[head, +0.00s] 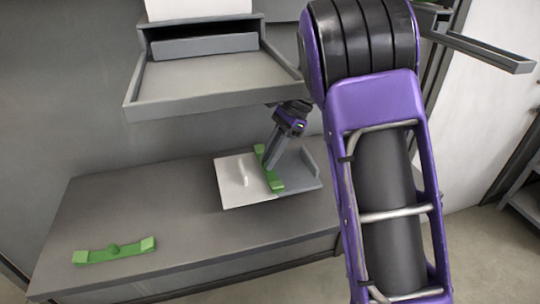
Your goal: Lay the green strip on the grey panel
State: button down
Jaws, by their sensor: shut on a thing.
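A green strip (275,183) is at my gripper (268,166), over the line where a white panel (231,189) meets a grey panel (302,185). My gripper reaches down from above and is shut on this strip; the fingertips are partly hidden. I cannot tell whether the strip touches the panels or is held just above them. A second green strip (97,256), with raised ends and a knob in the middle, lies on the bench at the far left, well apart from the gripper.
The panels sit on a long grey bench (160,205), mostly clear between them and the left strip. A small white upright piece (243,171) stands on the white panel. A grey shelf tray (205,103) juts out above the bench. My arm hides the bench's right end.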

jog(key=c, duration=0.7)
grip_release()
jog(key=shift+r, duration=0.1)
